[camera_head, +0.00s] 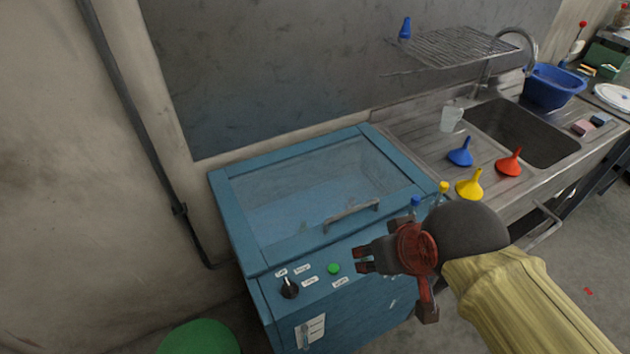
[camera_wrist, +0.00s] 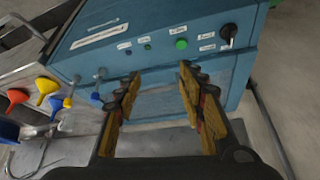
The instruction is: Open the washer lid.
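The blue washer (camera_head: 330,290) stands against the wall in the head view, and its front also shows in the wrist view (camera_wrist: 160,25). Its lid (camera_head: 310,190) has a blue frame and a clear window, and lies shut. A grey bar handle (camera_head: 352,214) runs along the lid's front edge. My gripper (camera_head: 362,260) is in front of and to the lower right of the handle, apart from it. In the wrist view my gripper (camera_wrist: 155,95) has its fingers spread with nothing between them. The handle cannot be made out in the wrist view.
The front panel has a green button (camera_head: 333,268) and a black knob (camera_head: 289,287). A steel sink counter (camera_head: 420,150) adjoins on the right, with a blue funnel (camera_head: 460,152), a yellow funnel (camera_head: 470,185) and a red funnel (camera_head: 509,162). A green round object (camera_head: 200,338) is at lower left.

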